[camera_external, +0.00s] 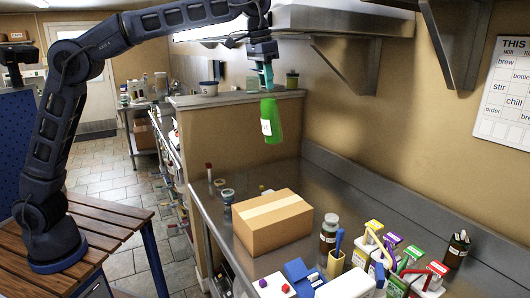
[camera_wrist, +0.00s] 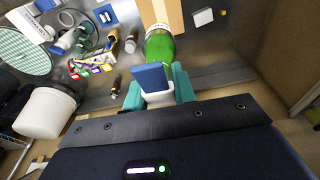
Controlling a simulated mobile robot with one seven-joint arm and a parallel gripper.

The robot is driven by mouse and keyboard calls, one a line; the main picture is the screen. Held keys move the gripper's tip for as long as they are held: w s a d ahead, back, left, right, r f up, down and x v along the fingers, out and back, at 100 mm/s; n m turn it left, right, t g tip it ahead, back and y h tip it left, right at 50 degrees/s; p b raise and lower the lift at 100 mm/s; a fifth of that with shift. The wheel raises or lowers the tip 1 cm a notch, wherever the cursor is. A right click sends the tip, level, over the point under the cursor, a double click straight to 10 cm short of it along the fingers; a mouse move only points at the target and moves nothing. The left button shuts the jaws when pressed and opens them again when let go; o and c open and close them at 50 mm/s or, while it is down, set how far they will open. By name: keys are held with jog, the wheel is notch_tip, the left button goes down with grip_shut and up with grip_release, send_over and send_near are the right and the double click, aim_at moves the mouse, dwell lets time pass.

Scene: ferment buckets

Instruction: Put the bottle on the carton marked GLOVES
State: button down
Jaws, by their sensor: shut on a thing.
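The green bottle (camera_external: 271,120) with a white label hangs from my gripper (camera_external: 266,80), roughly upright, in the air above the steel counter. In the wrist view the green bottle (camera_wrist: 159,47) reaches out between the teal fingers of my gripper (camera_wrist: 158,92), which is shut on it. A closed brown cardboard carton (camera_external: 272,222) with a pale tape strip sits on the counter, below and apart from the bottle. It also shows at the top of the wrist view (camera_wrist: 170,14). No GLOVES marking is readable on the sides I see.
A brown jar (camera_external: 329,233) stands right of the carton, with several small coloured cartons (camera_external: 388,245) farther right. A dark bottle (camera_external: 457,249) is near the wall. Small items (camera_external: 227,196) stand left of the carton. A raised ledge (camera_external: 235,97) and a steel shelf (camera_external: 345,55) are nearby.

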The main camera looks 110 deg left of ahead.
aim_at(264, 95)
jog(key=shift+a, duration=0.6)
jog(key=shift+d+f, duration=0.1)
jog(key=shift+f, duration=2.15)
jog(key=shift+s+d+f, duration=0.2)
jog(key=shift+s, duration=0.1)
notch_tip(264, 95, down, 20)
jog(key=s+d+g+h, duration=0.1)
jog(key=shift+s+d, duration=0.4)
